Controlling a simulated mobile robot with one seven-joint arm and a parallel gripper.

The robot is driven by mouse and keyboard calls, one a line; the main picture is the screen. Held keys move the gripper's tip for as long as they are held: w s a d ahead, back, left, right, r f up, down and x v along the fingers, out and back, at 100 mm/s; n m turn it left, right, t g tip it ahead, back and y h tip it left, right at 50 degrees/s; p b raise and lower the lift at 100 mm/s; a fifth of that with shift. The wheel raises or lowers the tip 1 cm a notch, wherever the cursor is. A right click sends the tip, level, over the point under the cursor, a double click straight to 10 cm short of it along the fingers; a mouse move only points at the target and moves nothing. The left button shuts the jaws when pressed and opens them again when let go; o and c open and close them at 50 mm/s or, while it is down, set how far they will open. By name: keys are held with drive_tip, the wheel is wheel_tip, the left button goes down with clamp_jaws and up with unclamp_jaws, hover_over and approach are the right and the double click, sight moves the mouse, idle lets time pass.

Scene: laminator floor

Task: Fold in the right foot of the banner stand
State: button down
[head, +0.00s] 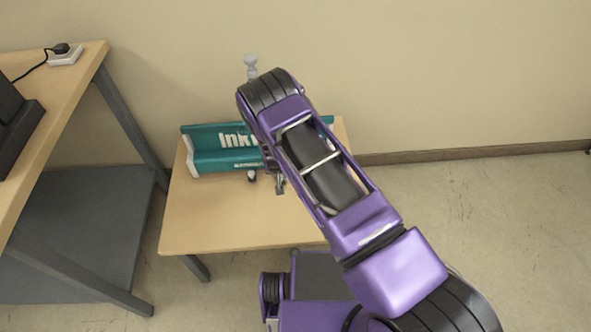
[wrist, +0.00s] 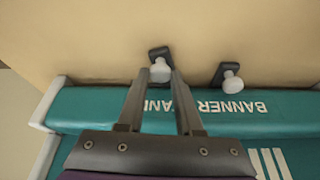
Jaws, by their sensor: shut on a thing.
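The banner stand (head: 225,160) is a teal case with white lettering and a pale end cap, lying on a small wooden table. The wrist view shows its teal housing (wrist: 90,108) and two small dark feet with white knobs. My gripper (head: 279,189) is at the front side of the stand. In the wrist view my gripper (wrist: 160,73) is shut on the white knob of the right foot (wrist: 159,53). The left foot (head: 252,176) stands free beside it; it also shows in the wrist view (wrist: 230,76). My arm hides the stand's right part in the head view.
The small table (head: 215,220) has bare top in front of the stand. A taller table (head: 75,85) at left carries a white power socket (head: 66,56) and a dark device (head: 15,120). Floor at right is clear.

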drive_tip(key=shift+w+a+m+h+b, duration=0.4)
drive_tip(key=shift+w+a+m+b, duration=0.1)
drive_tip(key=shift+a+m, duration=0.45)
drive_tip(key=shift+d, duration=0.1)
drive_tip(key=c, duration=0.6)
unclamp_jaws()
drive_tip(key=shift+r, duration=0.1)
drive_tip(key=p+v, duration=0.3)
drive_tip(key=v, duration=1.4)
drive_tip(key=shift+r, duration=0.15)
